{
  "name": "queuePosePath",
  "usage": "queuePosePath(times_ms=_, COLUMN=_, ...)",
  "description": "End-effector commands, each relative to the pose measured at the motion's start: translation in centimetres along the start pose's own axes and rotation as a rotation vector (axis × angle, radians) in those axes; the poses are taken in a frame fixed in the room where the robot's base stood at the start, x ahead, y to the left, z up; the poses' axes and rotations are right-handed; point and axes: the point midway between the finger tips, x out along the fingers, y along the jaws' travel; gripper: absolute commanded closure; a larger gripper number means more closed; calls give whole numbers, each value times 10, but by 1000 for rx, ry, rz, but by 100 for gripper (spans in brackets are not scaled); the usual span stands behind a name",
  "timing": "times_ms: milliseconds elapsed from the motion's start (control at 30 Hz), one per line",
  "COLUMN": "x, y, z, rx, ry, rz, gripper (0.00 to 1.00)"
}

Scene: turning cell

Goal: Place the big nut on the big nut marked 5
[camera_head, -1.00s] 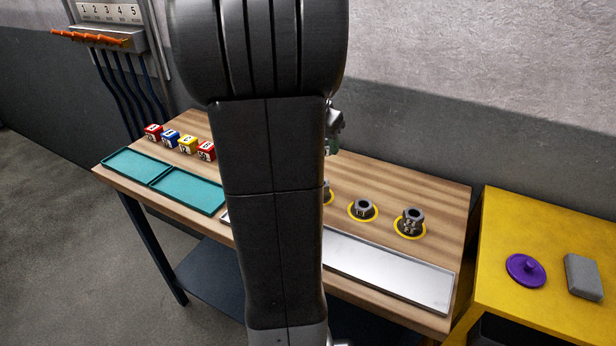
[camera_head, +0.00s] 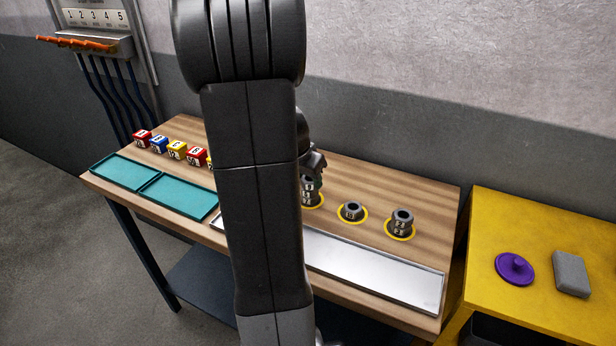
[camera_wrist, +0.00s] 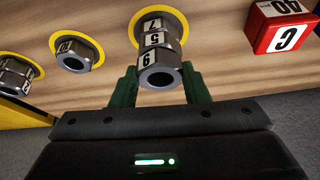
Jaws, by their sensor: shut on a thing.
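My gripper (camera_wrist: 160,92) has two green fingers shut on a dark grey big nut (camera_wrist: 160,76), whose label looks like a 6 or 9. The held nut is in line with a stack in a yellow ring; whether it touches the nut below I cannot tell. Directly below it is the big nut marked 5 (camera_wrist: 153,41), with another labelled nut (camera_wrist: 153,22), apparently a 7, under that. In the head view the stack (camera_head: 308,198) shows just right of my arm, with my gripper (camera_head: 315,174) at its top, partly hidden.
A single nut (camera_head: 352,211) and a two-nut stack (camera_head: 402,224) stand in yellow rings to the right. A silver tray (camera_head: 375,268) runs along the front. Teal trays (camera_head: 122,171) and lettered blocks (camera_head: 176,150) are left. A yellow table (camera_head: 540,225) holds a purple lid (camera_head: 514,269).

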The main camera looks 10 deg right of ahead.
Motion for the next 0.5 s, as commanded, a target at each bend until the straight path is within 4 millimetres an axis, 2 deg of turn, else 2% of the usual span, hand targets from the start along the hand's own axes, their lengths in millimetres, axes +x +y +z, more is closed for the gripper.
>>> queuePosePath(times_ms=133, x=4, y=0, z=1, rx=0, ry=1, rz=-1, gripper=87)
queuePosePath(times_ms=167, x=3, y=0, z=1, rx=0, ry=0, rz=0, gripper=55)
queuePosePath(times_ms=267, x=2, y=0, z=1, rx=0, ry=0, rz=0, gripper=37)
queuePosePath(times_ms=500, x=2, y=0, z=1, rx=0, ry=0, rz=0, gripper=37)
